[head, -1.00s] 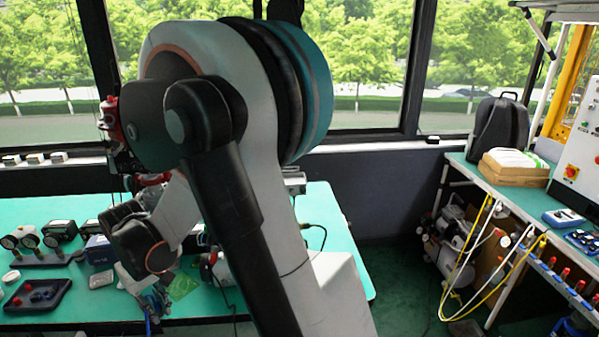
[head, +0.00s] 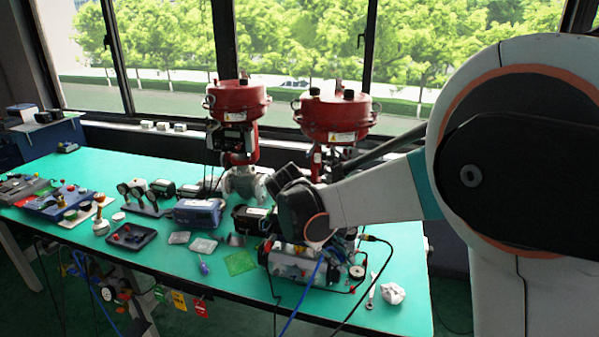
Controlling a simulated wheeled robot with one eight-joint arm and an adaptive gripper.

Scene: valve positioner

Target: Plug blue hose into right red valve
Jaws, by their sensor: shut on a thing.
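The right red valve (head: 333,118) stands upright at the back of the green table, with a round red top and a pale label. Its lower body is partly hidden behind my arm. My gripper (head: 324,248) is small and partly hidden below my wrist, in front of and below that valve. It is shut on the blue hose (head: 305,290), which hangs down from it past the table's front edge. The hose end and its exact seat in the jaws are too small to make out. The hose is apart from the red top; the valve's port cannot be seen.
A second red valve (head: 237,102) stands to the left. A grey metal device (head: 292,266) with a black cable lies close below my gripper. Gauges (head: 140,194), a blue box (head: 198,212) and a black tray (head: 131,236) occupy the green table (head: 395,318) further left.

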